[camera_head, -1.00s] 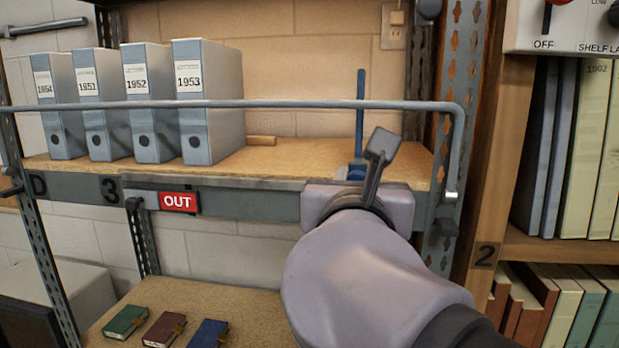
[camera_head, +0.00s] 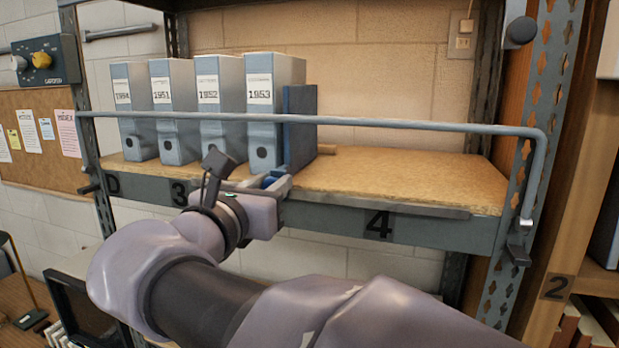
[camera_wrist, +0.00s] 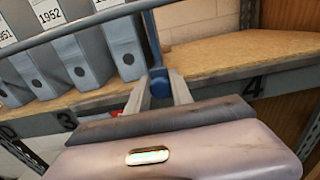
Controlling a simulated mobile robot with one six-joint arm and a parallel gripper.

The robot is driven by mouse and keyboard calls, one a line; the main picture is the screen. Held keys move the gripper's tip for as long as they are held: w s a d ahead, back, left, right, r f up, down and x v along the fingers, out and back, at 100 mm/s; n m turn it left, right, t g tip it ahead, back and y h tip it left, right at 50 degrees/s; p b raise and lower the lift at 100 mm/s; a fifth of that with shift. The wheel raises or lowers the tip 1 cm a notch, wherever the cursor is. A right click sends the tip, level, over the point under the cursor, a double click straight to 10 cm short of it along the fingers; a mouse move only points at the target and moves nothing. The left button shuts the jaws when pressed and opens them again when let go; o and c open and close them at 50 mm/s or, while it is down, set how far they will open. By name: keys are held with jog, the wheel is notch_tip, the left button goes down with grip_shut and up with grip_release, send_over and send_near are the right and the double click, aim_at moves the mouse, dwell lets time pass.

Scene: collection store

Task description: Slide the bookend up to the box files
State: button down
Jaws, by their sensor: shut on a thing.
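The blue bookend (camera_head: 300,128) stands upright on the shelf, close against the right side of the box file marked 1953 (camera_head: 262,125). I cannot tell whether they touch. The grey-blue box files (camera_head: 208,115) stand upright in a row, labels facing out. My gripper (camera_head: 277,182) is at the shelf's front edge, below the rail, shut on the bookend's low front part. In the wrist view, my gripper (camera_wrist: 160,88) has a finger on each side of that blue part, and the bookend's thin plate (camera_wrist: 152,38) rises beside the last file (camera_wrist: 122,48).
A grey rail (camera_head: 400,121) runs across the shelf front, above my gripper. The shelf board (camera_head: 400,175) is clear to the right of the bookend. A small wooden strip (camera_head: 326,149) lies behind it. A perforated upright (camera_head: 540,120) bounds the right end.

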jog(key=shift+w+a, duration=0.2)
jog(key=shift+a, duration=0.4)
jog(key=c, duration=1.2)
grip_release()
jog(key=shift+o, duration=0.2)
